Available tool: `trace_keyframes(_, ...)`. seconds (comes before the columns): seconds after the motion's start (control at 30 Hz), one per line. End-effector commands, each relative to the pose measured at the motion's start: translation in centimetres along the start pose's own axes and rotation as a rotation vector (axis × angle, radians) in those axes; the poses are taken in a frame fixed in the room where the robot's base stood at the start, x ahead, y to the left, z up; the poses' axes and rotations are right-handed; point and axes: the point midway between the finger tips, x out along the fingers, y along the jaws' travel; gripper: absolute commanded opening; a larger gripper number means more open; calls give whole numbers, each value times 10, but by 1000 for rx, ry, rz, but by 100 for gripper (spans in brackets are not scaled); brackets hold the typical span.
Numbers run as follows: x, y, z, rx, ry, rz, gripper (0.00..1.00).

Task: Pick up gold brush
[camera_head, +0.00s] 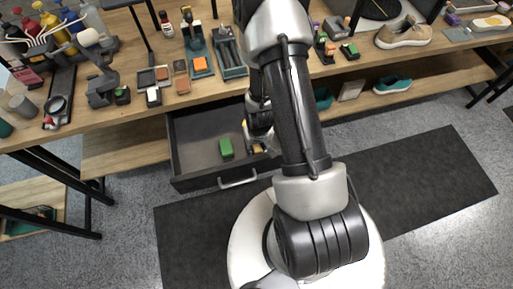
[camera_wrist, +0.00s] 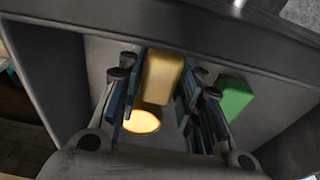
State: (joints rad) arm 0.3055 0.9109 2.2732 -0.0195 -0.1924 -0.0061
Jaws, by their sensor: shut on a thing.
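The gold brush (camera_wrist: 163,75) is a yellowish block in the wrist view, between the two blue-padded fingers of my gripper (camera_wrist: 160,88). My gripper is shut on it, down inside the open grey drawer (camera_head: 195,138). In the head view my gripper (camera_head: 256,143) is at the drawer's right part, and only a small bit of the gold brush (camera_head: 258,149) shows below it. My arm hides part of this area. A bright yellow oval patch (camera_wrist: 142,121) shows below the block in the wrist view; I cannot tell what it is.
A green block (camera_head: 226,148) lies in the drawer left of my gripper; it also shows in the wrist view (camera_wrist: 234,98). The drawer's front wall with its handle (camera_head: 238,179) is close. The wooden tabletop (camera_head: 125,70) above holds bottles, tools and a sneaker (camera_head: 403,33).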

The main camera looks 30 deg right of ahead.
Motion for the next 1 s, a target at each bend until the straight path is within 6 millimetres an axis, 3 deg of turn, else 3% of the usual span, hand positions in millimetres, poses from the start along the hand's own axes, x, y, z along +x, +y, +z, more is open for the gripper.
trace_keyframes(0.27,-4,0,-1,0,1,0,6)
trace_keyframes(0.47,-27,0,-5,0,4,0,6)
trace_keyframes(0.57,-49,0,-9,0,5,0,6)
trace_keyframes(0.8,-130,0,-21,-1,5,0,6)
trace_keyframes(1.0,-169,0,-25,0,-1,0,6)
